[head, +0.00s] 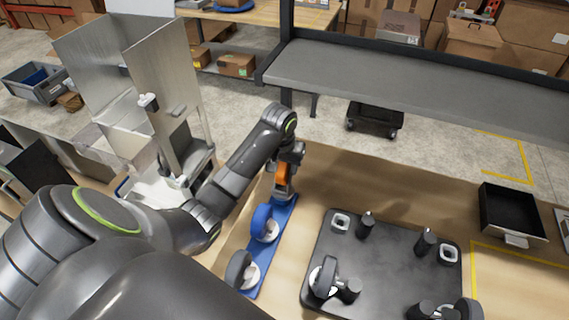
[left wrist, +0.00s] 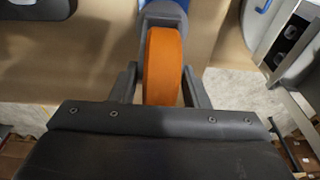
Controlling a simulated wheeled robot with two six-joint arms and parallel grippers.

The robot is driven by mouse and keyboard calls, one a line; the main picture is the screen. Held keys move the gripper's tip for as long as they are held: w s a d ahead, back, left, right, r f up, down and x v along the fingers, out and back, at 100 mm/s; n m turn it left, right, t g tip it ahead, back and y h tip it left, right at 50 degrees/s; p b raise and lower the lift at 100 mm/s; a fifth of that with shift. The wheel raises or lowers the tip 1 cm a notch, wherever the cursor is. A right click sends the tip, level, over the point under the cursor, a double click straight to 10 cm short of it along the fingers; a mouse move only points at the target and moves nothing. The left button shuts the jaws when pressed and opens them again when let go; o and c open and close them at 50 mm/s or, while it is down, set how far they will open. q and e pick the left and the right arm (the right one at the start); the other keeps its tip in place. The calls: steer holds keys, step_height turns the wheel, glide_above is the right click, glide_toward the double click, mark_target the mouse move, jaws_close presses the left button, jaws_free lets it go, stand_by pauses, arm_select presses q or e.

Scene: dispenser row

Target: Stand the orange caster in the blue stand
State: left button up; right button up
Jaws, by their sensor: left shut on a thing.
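The orange caster (head: 283,174) is at the far end of the blue stand (head: 285,214). My left gripper (head: 285,182) is shut on its wheel. In the left wrist view the orange caster (left wrist: 164,62) sits between the two fingers of the left gripper (left wrist: 163,85), with its grey fork toward the blue stand (left wrist: 163,3). I cannot tell whether its lower end is seated or just above the stand. A blue caster (head: 262,222) and a grey caster (head: 238,268) stand in the nearer places of the stand. My right gripper is not in view.
A dark plate (head: 388,243) with several posts, square light sockets and dark casters lies to the right of the stand. A black open bin (head: 511,213) is farther right. A metal dispenser (head: 135,75) stands on the left. A grey shelf (head: 400,85) is behind the table.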

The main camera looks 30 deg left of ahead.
arm_select(q)
steer(key=shift+f, duration=0.45)
steer(key=o, duration=1.3)
